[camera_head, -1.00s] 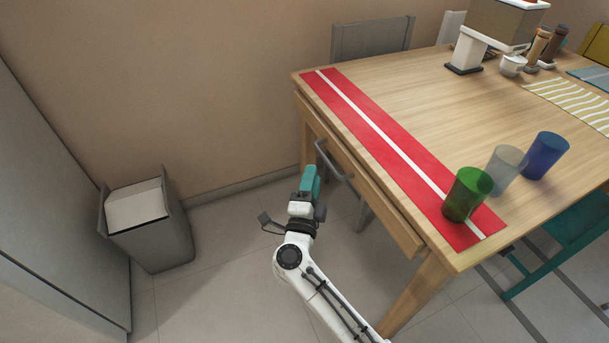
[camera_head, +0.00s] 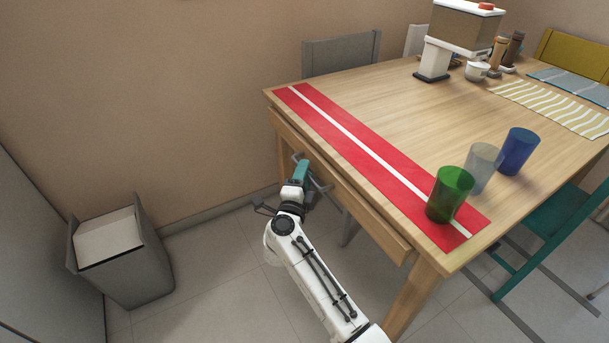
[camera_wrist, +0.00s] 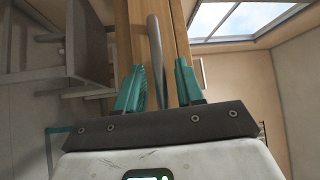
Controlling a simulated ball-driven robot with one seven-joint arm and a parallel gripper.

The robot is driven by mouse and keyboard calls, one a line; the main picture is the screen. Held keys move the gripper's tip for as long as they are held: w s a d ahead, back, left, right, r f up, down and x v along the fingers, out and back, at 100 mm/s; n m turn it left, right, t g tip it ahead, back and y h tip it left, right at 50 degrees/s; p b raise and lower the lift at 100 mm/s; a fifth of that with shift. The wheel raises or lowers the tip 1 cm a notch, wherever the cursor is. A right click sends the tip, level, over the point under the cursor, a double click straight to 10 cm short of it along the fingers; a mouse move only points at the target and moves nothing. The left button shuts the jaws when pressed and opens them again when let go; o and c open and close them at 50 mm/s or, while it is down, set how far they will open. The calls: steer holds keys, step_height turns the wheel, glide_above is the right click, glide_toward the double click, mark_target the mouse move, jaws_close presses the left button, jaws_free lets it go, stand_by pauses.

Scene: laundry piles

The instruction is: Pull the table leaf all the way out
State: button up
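The table leaf (camera_head: 362,207) is a light wood panel along the table's near left side, just under the tabletop, with its face close to the tabletop edge. A grey bar handle (camera_head: 320,185) is fixed to its face and also shows in the wrist view (camera_wrist: 155,50). My gripper (camera_head: 301,170) is at the handle, with teal fingers. In the wrist view my gripper (camera_wrist: 160,85) is open, and the handle bar runs between the two fingers with gaps on both sides.
The wooden table (camera_head: 400,110) bears a red runner (camera_head: 340,137), a green cup (camera_head: 450,195), a clear cup (camera_head: 482,168) and a blue cup (camera_head: 518,151). A grey bin (camera_head: 125,265) stands on the left. Floor between bin and table is clear. A grey chair (camera_head: 341,54) stands behind.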

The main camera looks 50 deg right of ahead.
steer(key=shift+w+d, duration=0.15)
steer(key=shift+d, duration=0.1)
steer(key=shift+c, duration=0.4)
jaws_close()
